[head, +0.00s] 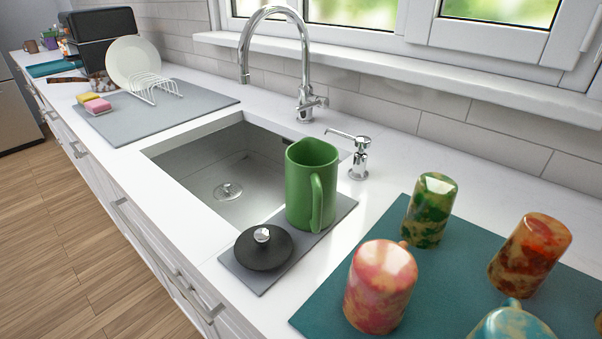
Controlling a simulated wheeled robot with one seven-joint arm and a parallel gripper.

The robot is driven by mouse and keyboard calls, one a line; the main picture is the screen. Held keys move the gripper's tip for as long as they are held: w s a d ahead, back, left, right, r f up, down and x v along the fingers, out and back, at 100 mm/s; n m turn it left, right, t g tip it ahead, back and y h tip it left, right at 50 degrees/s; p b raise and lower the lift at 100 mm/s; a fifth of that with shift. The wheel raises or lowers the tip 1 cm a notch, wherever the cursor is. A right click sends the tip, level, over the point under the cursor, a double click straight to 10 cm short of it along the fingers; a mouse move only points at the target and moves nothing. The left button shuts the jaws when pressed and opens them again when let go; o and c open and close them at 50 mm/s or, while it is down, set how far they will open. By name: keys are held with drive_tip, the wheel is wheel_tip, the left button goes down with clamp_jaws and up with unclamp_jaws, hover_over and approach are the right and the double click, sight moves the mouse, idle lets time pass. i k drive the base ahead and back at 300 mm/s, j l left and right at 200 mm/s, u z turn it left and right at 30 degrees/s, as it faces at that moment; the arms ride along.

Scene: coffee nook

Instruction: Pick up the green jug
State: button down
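The green jug (305,188) stands upright on a small grey mat (338,208), at the right edge of the sink. Its handle (316,204) faces toward the camera, slightly right. The jug is open at the top, and its inside bottom is hidden. A round black lid (263,250) with a silver knob lies on the same mat, in front and to the left of the jug. My gripper is not in the head view.
Several upturned mottled cups, including a pink one (380,287) and a green one (430,210), stand on a teal mat (330,308) to the right. The sink (180,160), tall faucet (305,75) and soap dispenser (359,160) are close by. A dish rack (152,86) stands farther left.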

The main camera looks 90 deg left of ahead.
sight(311, 163)
drive_tip(key=u, duration=1.85)
drive_tip(key=i+j, duration=0.1)
drive_tip(key=j, duration=0.3)
drive_tip(key=i+j, duration=0.15)
drive_tip(key=j, duration=0.3)
drive_tip(key=i+j+z, duration=0.1)
drive_tip(key=j, duration=0.3)
